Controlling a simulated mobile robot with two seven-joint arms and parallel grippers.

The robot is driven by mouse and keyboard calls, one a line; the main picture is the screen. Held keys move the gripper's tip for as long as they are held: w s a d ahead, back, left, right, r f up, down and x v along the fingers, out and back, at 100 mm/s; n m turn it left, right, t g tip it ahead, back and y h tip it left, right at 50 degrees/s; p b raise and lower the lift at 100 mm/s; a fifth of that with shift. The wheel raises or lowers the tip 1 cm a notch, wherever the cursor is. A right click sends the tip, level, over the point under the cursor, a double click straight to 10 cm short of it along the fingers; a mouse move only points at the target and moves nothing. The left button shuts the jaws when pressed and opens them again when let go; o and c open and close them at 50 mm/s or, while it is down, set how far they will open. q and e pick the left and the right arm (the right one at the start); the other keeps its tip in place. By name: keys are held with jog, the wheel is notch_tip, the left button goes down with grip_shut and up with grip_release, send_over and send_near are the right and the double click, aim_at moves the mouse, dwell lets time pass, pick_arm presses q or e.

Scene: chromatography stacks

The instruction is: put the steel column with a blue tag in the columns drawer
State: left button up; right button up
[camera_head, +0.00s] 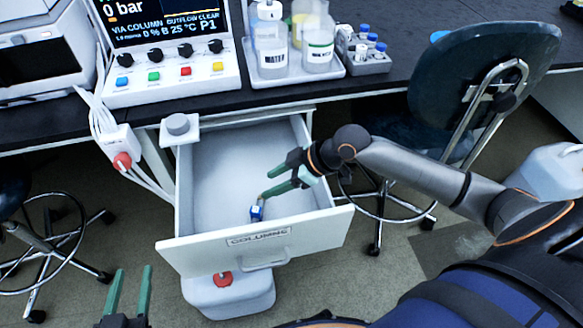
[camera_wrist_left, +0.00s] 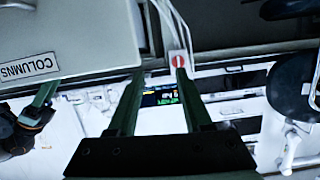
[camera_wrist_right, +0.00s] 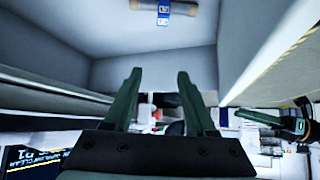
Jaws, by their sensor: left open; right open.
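The columns drawer (camera_head: 309,211) is pulled open, with a COLUMNS label on its front; the front also shows in the left wrist view (camera_wrist_left: 95,50). The column with a blue tag (camera_head: 257,212) lies on the drawer floor, partly hidden in the head view; its blue and white tag shows in the right wrist view (camera_wrist_right: 165,10). My right gripper (camera_head: 265,182) is open and empty over the drawer, its fingers apart from the column in its wrist view (camera_wrist_right: 159,73). My left gripper (camera_head: 132,269) is open and empty, left of the drawer front; its fingers show in its wrist view (camera_wrist_left: 158,74).
On the bench stand the instrument panel (camera_head: 170,78), a tray of bottles (camera_head: 330,72) and a vial rack (camera_head: 365,64). A chair (camera_head: 480,75) stands at the right. A jug (camera_head: 230,298) is under the drawer.

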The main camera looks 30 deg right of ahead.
pick_arm(q)
jog(key=s+f+g+y+p, duration=0.1)
jog(key=s+f+g, duration=0.2)
jog(key=f, duration=0.4)
jog(key=shift+s+f+n+g, duration=0.2)
jog(key=shift+s+n+g, duration=0.1)
jog(key=shift+s+n, duration=0.15)
pick_arm(e)
jog(key=v, duration=0.6)
